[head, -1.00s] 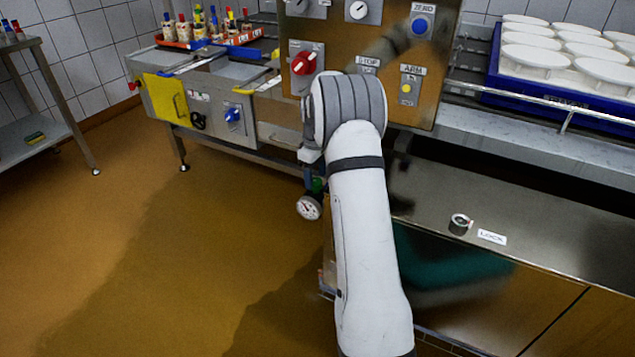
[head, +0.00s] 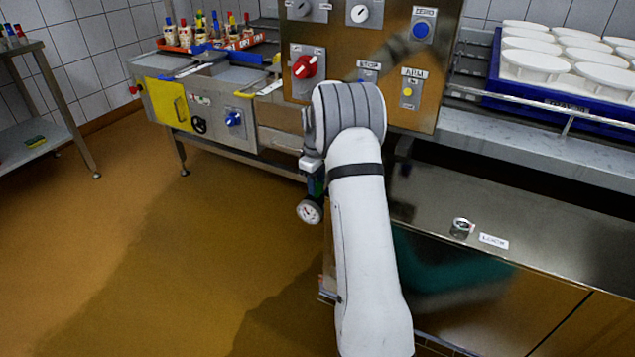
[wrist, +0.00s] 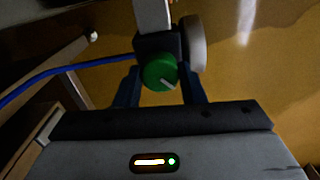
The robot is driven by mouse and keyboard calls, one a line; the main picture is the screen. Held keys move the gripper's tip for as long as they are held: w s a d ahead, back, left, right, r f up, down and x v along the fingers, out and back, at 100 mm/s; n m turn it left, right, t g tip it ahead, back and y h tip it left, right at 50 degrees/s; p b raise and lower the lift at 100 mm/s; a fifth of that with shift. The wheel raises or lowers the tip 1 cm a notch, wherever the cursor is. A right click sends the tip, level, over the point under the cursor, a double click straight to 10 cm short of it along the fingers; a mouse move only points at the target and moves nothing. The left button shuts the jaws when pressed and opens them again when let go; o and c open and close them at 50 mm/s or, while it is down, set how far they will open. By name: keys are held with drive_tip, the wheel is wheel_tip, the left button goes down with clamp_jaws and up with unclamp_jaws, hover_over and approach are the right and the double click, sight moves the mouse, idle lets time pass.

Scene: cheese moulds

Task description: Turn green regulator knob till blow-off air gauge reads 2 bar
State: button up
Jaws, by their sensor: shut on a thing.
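The green regulator knob (wrist: 160,72) shows in the wrist view, with a pale pointer line slanting to its lower right. My gripper (wrist: 160,85) is shut on the knob, with one dark finger on each side of it. Behind the knob are the dark regulator body (wrist: 156,42) and the gauge (wrist: 197,44), seen edge-on. In the head view the round white gauge (head: 309,211) hangs just below my wrist. Its face is too small to read surely. My arm hides most of the knob there.
A steel panel (head: 436,68) with a red switch (head: 304,67) stands behind my arm. A steel counter (head: 560,240) is at the right, with a small round metal piece (head: 461,228) on it. A blue hose (wrist: 50,72) runs to the regulator.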

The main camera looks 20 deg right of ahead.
drive_tip(key=shift+d+r+p, duration=0.1)
drive_tip(key=shift+r+p, duration=0.05)
drive_tip(key=shift+p, duration=0.2)
drive_tip(key=shift+r+n+p, duration=0.1)
drive_tip(key=shift+n+p, duration=0.5)
drive_tip(key=shift+n, duration=0.1)
drive_tip(key=n+p, duration=0.5)
drive_tip(key=n, duration=0.2)
drive_tip(key=shift+w+n+p, duration=0.1)
drive_tip(key=shift+n+p, duration=0.65)
drive_tip(key=shift+n, duration=0.95)
drive_tip(key=o, duration=1)
drive_tip(key=shift+f, duration=0.2)
